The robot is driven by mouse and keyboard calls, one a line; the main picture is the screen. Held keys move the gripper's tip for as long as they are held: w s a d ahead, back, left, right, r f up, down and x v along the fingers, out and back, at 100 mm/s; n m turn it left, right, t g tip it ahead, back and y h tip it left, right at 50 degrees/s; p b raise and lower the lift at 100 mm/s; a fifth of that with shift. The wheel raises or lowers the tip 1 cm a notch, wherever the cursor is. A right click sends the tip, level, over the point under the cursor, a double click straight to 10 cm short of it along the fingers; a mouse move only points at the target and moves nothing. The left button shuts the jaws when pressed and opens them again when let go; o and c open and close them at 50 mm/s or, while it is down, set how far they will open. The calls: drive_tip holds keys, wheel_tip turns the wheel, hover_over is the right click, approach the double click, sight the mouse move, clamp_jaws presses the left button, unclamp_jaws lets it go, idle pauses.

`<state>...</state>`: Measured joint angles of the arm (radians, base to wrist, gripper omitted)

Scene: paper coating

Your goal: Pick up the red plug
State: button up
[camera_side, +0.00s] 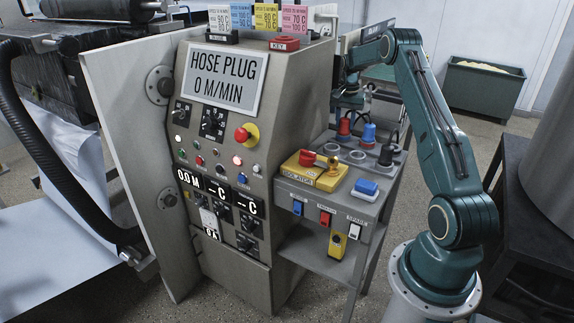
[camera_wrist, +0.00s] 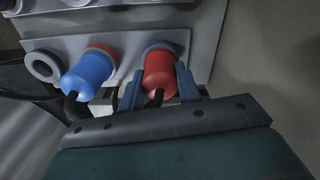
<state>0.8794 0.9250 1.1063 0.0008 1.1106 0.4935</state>
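The red plug (camera_wrist: 159,73) sits upright against a socket with a blue-grey collar in the wrist view, a dark cable running from its near end. In the side view the red plug (camera_side: 344,127) stands at the back of the grey side stand. My gripper (camera_wrist: 160,88) has one finger on each side of the plug, very close to it; whether they press on it I cannot tell. In the side view my gripper (camera_side: 348,100) is just above the plug, its fingers too small to read.
The blue plug (camera_wrist: 88,74) sits beside the red one, at a red-collared socket. A black plug (camera_side: 387,155) stands to the right. Empty grey rings (camera_side: 357,156) lie in front. A yellow isolator box (camera_side: 314,170) and the control cabinet (camera_side: 235,130) are nearby.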

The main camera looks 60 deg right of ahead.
sight(343, 119)
drive_tip(key=shift+r, duration=0.1)
wheel_tip(343, 119, up, 20)
idle(1.0)
drive_tip(key=shift+f, duration=0.2)
idle(0.5)
drive_tip(key=a+f, duration=1)
drive_tip(key=f, duration=0.1)
drive_tip(key=shift+f, duration=0.2)
drive_tip(key=shift+f, duration=0.15)
idle(0.6)
drive_tip(key=shift+f, duration=2.75)
